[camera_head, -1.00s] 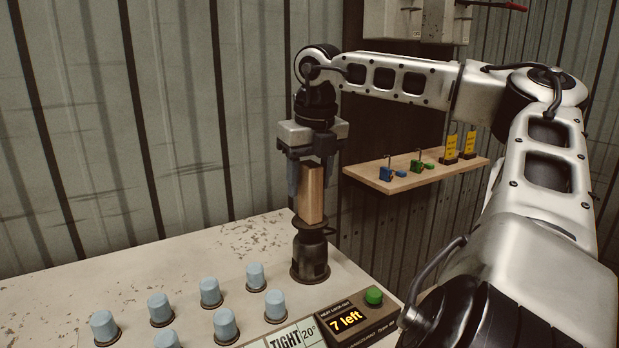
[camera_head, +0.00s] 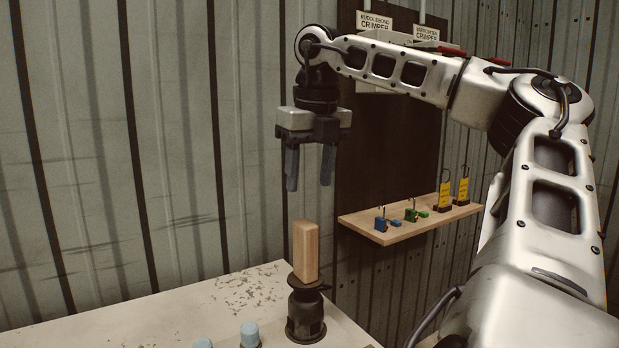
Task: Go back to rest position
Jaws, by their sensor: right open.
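My right gripper (camera_head: 309,182) hangs with its fingers pointing down, open and empty. It is above a wooden block (camera_head: 306,251), with a clear gap between fingertips and block. The block stands upright on a dark round pedestal (camera_head: 306,316) at the bench's back right corner. My right arm reaches in from the right side of the picture. My left gripper is not in view.
The worn pale bench (camera_head: 190,308) holds light blue capped pegs (camera_head: 250,335) at the bottom edge. A wooden wall shelf (camera_head: 410,230) carries blue and green clamps and yellow tags. Crimper signs (camera_head: 374,21) hang above. A corrugated wall stands behind.

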